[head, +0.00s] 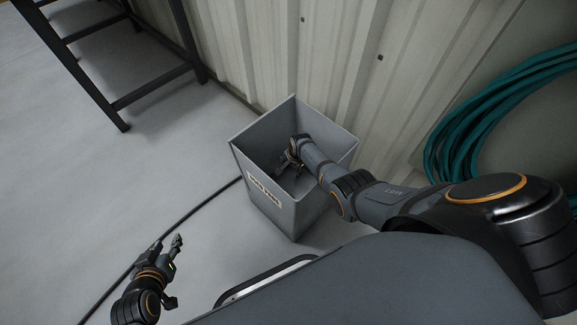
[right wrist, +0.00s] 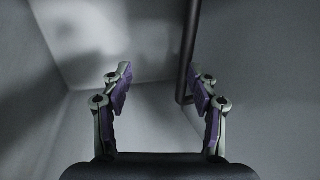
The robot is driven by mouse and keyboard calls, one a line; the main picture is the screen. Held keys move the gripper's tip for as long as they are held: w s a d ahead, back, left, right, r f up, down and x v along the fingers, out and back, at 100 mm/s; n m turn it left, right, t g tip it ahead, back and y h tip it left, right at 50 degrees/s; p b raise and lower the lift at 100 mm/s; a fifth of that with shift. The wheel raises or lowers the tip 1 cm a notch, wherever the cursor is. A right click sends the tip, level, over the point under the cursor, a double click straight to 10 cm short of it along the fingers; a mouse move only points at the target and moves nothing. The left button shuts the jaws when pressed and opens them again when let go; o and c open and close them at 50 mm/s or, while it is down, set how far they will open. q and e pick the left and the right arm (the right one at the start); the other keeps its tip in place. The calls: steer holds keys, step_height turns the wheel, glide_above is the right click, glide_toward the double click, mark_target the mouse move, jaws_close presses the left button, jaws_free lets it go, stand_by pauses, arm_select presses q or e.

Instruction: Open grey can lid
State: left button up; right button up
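The grey can (head: 282,215) stands on the floor against the ribbed wall, with a pale lettered label on its front. Its top is open in the head view, and I cannot make out a separate lid. My right gripper (head: 288,168) reaches down inside the can from the right. In the right wrist view, the right gripper's fingers (right wrist: 160,88) are apart with nothing between the pads. Grey walls surround them, and a dark bent rod (right wrist: 188,60) shows beyond the right finger. My left gripper (head: 177,268) is open and empty, low at the left, apart from the can.
A dark cable (head: 205,203) runs across the floor to the can. A black metal frame (head: 115,100) stands at the upper left. Coiled teal hose (head: 455,140) hangs at the right. The floor left of the can is mostly clear.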

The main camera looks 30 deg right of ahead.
steer(key=shift+s+d+f, duration=0.35)
steer(key=shift+s+f, duration=0.15)
steer(key=shift+s, duration=0.15)
steer(key=w+a+v, duration=0.1)
steer(key=v, duration=1.1)
steer(key=shift+r, duration=0.55)
steer(key=shift+w+d, duration=0.1)
steer(key=shift+w, duration=0.05)
